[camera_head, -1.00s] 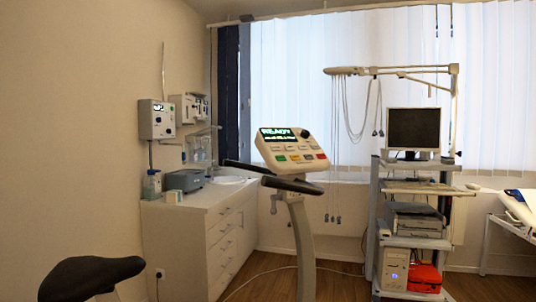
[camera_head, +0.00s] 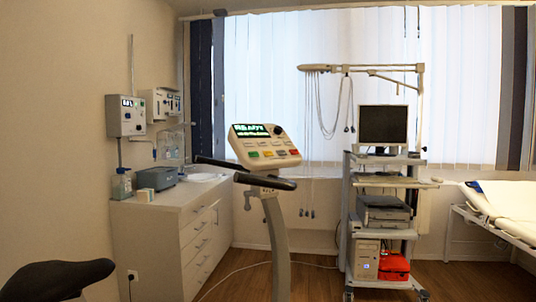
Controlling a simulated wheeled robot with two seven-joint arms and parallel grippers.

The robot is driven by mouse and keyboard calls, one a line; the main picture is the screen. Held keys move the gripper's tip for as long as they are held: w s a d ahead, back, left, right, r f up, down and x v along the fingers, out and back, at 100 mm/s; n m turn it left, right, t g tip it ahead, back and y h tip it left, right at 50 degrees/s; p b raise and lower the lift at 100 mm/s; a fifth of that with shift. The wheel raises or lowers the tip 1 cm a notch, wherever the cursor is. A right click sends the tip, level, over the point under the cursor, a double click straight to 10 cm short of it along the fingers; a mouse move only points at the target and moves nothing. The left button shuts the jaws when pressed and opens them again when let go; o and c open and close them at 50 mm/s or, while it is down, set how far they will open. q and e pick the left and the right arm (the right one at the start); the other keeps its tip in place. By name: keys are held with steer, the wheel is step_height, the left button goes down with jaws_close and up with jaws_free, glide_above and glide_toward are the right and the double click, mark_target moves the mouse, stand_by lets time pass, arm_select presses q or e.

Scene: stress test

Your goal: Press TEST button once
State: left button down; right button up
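The exercise bike's control panel (camera_head: 264,147) stands on a grey post left of the picture's middle. It has a small screen with green text (camera_head: 257,130), a dark knob, and several coloured buttons (camera_head: 275,154) below. The labels on the buttons are too small to read, so I cannot tell which one is TEST. Neither of my grippers is in view.
Black handlebars (camera_head: 264,181) stick out below the panel, and a black saddle (camera_head: 57,279) is at the lower left. A white cabinet (camera_head: 196,245) stands along the left wall. A wheeled equipment cart (camera_head: 350,205) and a bed (camera_head: 505,212) are to the right. Wooden floor shows between.

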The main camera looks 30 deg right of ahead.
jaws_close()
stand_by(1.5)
